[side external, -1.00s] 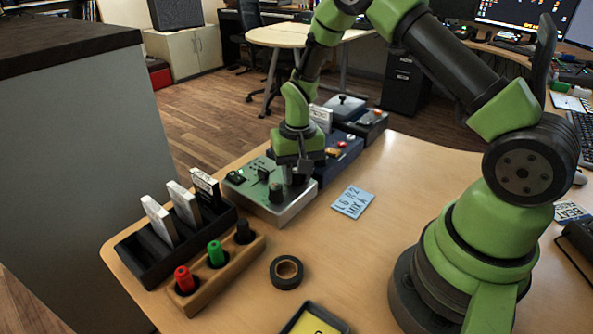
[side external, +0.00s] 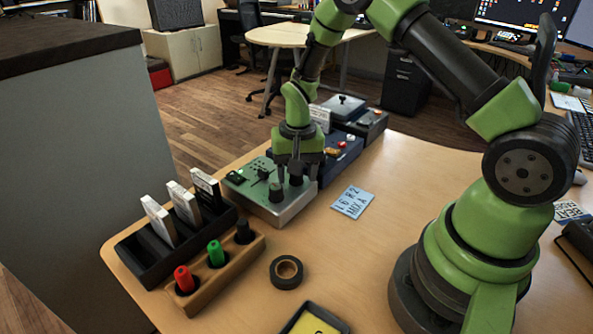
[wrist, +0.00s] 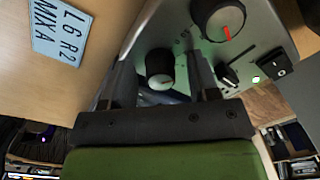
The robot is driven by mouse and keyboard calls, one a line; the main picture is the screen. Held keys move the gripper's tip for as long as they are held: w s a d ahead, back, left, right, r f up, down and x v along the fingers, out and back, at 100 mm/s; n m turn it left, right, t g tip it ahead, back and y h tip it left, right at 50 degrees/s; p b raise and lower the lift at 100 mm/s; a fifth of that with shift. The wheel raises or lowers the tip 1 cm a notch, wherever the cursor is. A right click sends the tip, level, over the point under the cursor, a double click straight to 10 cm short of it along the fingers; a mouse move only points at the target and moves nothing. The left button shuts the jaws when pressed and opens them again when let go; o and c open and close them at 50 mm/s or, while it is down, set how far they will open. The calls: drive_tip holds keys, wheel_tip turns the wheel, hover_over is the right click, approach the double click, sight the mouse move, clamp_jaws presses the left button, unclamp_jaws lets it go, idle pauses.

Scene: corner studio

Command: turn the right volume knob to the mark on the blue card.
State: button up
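In the wrist view, a black knob with a pale pointer (wrist: 160,66) lies between the fingertips of my gripper (wrist: 159,62). I see gaps on both sides of this knob, so my gripper is open around it. Another black knob with a red pointer (wrist: 218,17) stands beside it; it also shows in the side view (side external: 276,192). My gripper (side external: 288,179) points down over the box there, largely hiding the farther knob. The blue card (side external: 352,202) reads "L6 R2 MIX A" and lies flat right of the box.
A black rack with white cards (side external: 150,262) and a wooden block with red, green and black pegs (side external: 222,277) stand nearer the side camera. A tape roll (side external: 286,272) lies in front. A dark blue box (side external: 345,158) adjoins the mixer's far end. The desk around the card is clear.

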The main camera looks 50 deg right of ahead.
drive_tip(key=shift+r, duration=0.1)
wheel_tip(320, 180, up, 9)
drive_tip(key=shift+d+r, duration=0.1)
drive_tip(key=shift+r, duration=0.3)
idle(0.3)
drive_tip(key=s+a+r+n+t, duration=0.1)
drive_tip(key=s+a+r+t, duration=0.1)
drive_tip(key=s+r, duration=0.35)
drive_tip(key=s+a+r+n+t, duration=0.1)
drive_tip(key=s+a+r+t, duration=0.15)
drive_tip(key=r, duration=0.55)
drive_tip(key=s+a+r+n+t+y, duration=0.1)
drive_tip(key=s+a, duration=0.1)
drive_tip(key=s, duration=0.3)
drive_tip(key=s+a+r+n+t, duration=0.1)
drive_tip(key=s+r, duration=0.1)
drive_tip(key=s, duration=0.4)
drive_tip(key=shift+a+n+y, duration=0.35)
drive_tip(key=shift+n+y, duration=0.05)
